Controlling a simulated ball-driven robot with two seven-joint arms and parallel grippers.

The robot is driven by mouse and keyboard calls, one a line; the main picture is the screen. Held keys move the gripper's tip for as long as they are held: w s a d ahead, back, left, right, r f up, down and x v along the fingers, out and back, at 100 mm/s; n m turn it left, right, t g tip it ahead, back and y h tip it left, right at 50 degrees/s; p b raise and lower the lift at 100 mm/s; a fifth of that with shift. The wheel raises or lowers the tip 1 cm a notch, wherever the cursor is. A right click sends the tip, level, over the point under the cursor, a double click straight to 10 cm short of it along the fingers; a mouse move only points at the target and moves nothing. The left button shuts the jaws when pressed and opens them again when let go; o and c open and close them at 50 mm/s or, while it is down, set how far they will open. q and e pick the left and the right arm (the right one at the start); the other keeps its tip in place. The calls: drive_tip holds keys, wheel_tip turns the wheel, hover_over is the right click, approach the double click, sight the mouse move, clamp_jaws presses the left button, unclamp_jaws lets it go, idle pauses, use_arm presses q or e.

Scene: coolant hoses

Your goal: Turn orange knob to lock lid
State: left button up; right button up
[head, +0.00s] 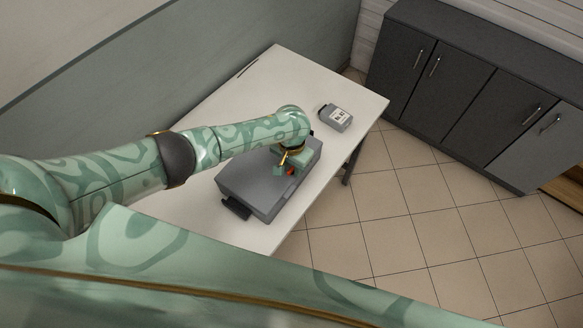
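A grey box with a closed lid (248,181) sits on the white table. The orange-red knob (291,171) shows as a small patch on top of the box, partly covered by my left gripper. My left gripper (287,167) is over the box's top, right at the knob. Its fingers are small and partly hidden by the wrist, so I cannot tell whether they are shut on the knob. My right gripper is not in view.
The white table (272,75) has free room behind the box. A small grey device with a white label (337,117) lies near its right edge. Dark cabinets (455,90) stand at the back right, and tiled floor lies between.

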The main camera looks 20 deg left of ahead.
use_arm(q)
drive_tip(key=shift+f, duration=0.1)
clamp_jaws()
